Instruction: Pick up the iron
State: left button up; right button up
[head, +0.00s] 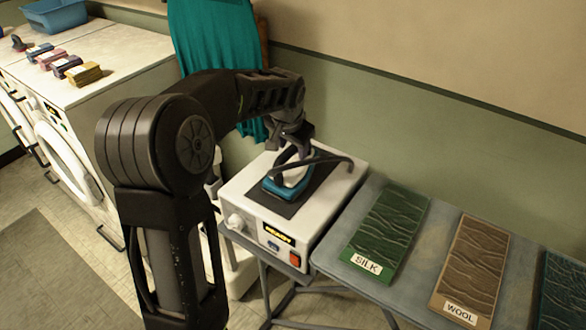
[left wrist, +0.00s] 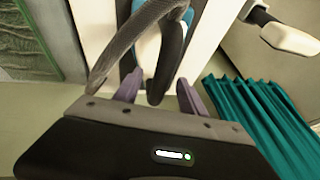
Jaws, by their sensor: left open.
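The iron (head: 287,181), teal and white with a dark handle, sits on the dark pad of a white station (head: 240,190) whose display reads READY. My left gripper (head: 292,148) is above the iron at its handle, pointing down. In the left wrist view, the two purple fingers of my left gripper (left wrist: 158,92) are apart, with the dark iron handle (left wrist: 170,55) between them. The grey cord (left wrist: 112,62) passes close to one finger. I cannot tell whether the fingers touch the handle. My right gripper is not in view.
A table (head: 415,255) at the right holds green SILK (head: 390,230) and brown WOOL (head: 472,262) panels. A teal cloth (head: 215,40) hangs behind my arm.

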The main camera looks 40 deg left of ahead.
aim_at(293, 168)
pick_arm(q)
jog(key=p+x, duration=0.1)
jog(key=x, duration=0.4)
jog(key=shift+a, duration=0.1)
jog(key=shift+c, duration=0.6)
grip_shut()
dwell(1.0)
jog(key=shift+w+r, duration=0.1)
jog(key=shift+w, duration=0.05)
